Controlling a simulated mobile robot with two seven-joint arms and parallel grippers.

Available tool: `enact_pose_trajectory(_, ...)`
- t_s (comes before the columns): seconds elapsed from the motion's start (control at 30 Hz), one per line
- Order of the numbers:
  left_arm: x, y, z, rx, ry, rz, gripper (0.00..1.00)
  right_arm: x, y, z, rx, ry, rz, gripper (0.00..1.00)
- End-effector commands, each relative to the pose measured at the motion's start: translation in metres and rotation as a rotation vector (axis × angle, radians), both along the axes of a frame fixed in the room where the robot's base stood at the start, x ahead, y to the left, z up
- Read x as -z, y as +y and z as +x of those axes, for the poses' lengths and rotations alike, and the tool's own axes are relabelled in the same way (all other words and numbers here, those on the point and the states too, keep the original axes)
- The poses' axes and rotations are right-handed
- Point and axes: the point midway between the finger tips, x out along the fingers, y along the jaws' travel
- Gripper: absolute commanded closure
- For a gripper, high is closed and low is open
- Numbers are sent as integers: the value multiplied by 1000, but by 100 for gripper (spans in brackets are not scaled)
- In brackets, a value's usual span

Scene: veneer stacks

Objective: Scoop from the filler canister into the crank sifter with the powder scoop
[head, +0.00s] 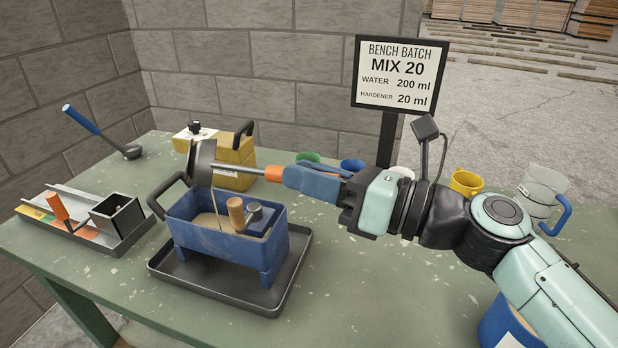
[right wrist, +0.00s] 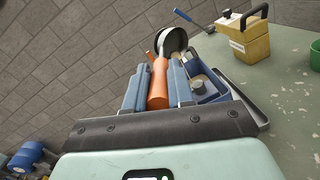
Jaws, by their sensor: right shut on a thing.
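The powder scoop (head: 202,162), a grey cup on a metal rod with an orange grip, is held in my right gripper (head: 315,180). Its cup is tipped on its side above the crank sifter (head: 225,240), and a thin pale stream runs down into it. The sifter is a blue box with a black handle and wooden crank knob; pale powder lies inside. In the right wrist view the fingers (right wrist: 158,85) close around the orange scoop handle (right wrist: 158,88). A blue container (head: 505,325) at the lower right, perhaps the filler canister, is partly hidden by my arm. My left gripper is not in view.
The sifter stands in a dark tray (head: 220,288). A metal rack with an orange-handled tool (head: 60,208) is at left, a blue-handled ladle (head: 105,135) behind it. A yellow box (head: 235,160), several cups and a clear jug (head: 540,190) stand farther back. A sign (head: 400,75) rises behind.

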Motion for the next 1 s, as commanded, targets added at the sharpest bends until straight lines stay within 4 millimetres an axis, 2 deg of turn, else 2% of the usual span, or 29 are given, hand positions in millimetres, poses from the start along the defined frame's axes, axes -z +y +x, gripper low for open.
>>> enact_pose_trajectory(0.23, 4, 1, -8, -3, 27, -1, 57, 16, -5, 0, -1, 21, 110, 100)
enact_pose_trajectory(0.53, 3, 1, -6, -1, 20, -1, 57, 34, -11, 1, -4, 42, 236, 100)
enact_pose_trajectory(1.0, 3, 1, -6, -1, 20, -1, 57, 42, -15, 2, 0, 49, 299, 100)
